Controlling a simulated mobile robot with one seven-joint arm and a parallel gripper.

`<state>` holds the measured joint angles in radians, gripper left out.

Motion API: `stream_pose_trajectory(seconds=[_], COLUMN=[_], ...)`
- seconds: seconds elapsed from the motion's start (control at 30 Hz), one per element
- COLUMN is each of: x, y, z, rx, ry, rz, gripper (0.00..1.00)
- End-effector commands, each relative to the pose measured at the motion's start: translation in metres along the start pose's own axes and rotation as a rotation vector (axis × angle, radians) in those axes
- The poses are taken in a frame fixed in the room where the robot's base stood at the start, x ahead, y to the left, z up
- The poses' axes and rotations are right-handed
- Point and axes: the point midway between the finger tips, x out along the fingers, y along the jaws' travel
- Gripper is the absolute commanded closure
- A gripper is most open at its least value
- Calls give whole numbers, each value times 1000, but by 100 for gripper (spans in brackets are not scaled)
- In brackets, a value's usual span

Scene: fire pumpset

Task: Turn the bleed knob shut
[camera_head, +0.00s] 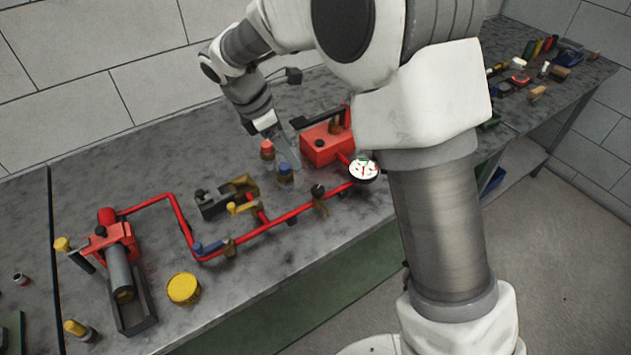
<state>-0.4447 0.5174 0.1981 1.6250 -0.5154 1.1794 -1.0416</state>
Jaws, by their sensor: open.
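A small black knob (317,190) sits on a brass fitting on the red pipe, left of the white-faced gauge (363,169). It looks like the bleed knob, but I cannot tell for sure, nor how far it is turned. My gripper (291,153) is open, behind the black knob and apart from it. Its fingers point down beside the red-capped piece (267,148) and the blue-capped piece (284,170). The fingertips are small and partly unclear, and I see nothing held between them.
A red box (326,146) with a black handle stands right of my gripper. Blue (209,247) and yellow (240,208) valve levers sit along the pipe. A red pump unit (108,240) and yellow tin (183,289) stand at left. My arm hides part of the bench.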

Motion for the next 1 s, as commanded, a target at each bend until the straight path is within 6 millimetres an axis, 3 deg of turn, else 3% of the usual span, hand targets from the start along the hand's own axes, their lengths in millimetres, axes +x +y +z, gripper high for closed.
stream_pose_trajectory(seconds=[0.4,0.6,0.8,1.0], x=[94,128,144,146], y=[-2,-1,-1,-1], z=[0,0,1,1], rx=[2,1,3,3], ry=[-1,0,0,0], rz=[-5,-4,-2,-1], gripper=[28,28,28,28])
